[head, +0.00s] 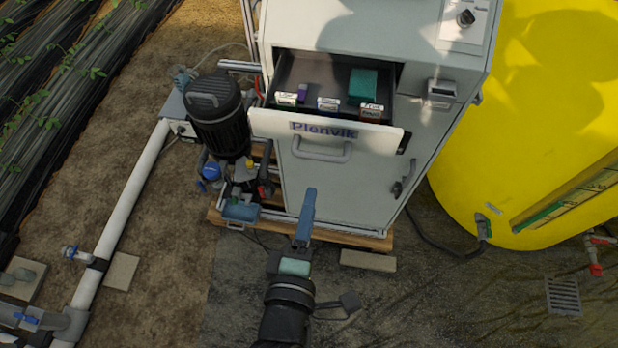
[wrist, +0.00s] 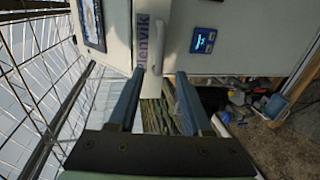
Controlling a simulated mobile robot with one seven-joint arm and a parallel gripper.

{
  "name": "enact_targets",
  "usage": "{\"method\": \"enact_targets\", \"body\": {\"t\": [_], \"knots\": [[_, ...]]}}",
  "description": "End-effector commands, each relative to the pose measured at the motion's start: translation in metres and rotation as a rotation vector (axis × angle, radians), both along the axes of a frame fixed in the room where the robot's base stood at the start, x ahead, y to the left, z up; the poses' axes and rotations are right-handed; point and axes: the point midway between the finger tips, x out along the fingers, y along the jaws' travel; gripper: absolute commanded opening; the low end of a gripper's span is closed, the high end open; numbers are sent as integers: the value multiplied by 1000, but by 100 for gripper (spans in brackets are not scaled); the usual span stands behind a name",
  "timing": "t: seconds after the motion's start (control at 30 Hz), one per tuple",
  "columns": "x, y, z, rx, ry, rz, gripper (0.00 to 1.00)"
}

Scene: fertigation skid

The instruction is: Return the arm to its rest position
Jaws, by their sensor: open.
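My gripper (head: 307,205) is in front of the grey cabinet, below the drawer in the head view. In the wrist view my gripper (wrist: 153,75) shows two blue-grey fingers spread apart with nothing held between them. The cabinet drawer (head: 327,129) labelled "Plenvik" is pulled out, with a handle (head: 322,151) on its front. Inside it are a green block (head: 362,84), a small purple item (head: 302,91) and several labelled compartments. In the wrist view the drawer front (wrist: 150,40) lies beyond the fingertips. I cannot tell the exact gap between fingertips and cabinet.
A black pump motor (head: 217,115) with fittings stands left of the cabinet (head: 345,190) on a wooden pallet. A large yellow tank (head: 545,110) stands at the right. A white pipe (head: 132,200) runs along the left. The ground at the lower right is mostly clear, with a drain grate (head: 563,297).

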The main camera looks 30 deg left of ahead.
Motion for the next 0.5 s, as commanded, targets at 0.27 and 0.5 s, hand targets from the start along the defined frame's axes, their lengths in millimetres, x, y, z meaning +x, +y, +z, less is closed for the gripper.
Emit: {"method": "enact_targets", "body": {"t": [0.27,0.5], "knots": [[0,0,0,0,0,0,50],[45,-4,58,199,-76,-77,50]]}}
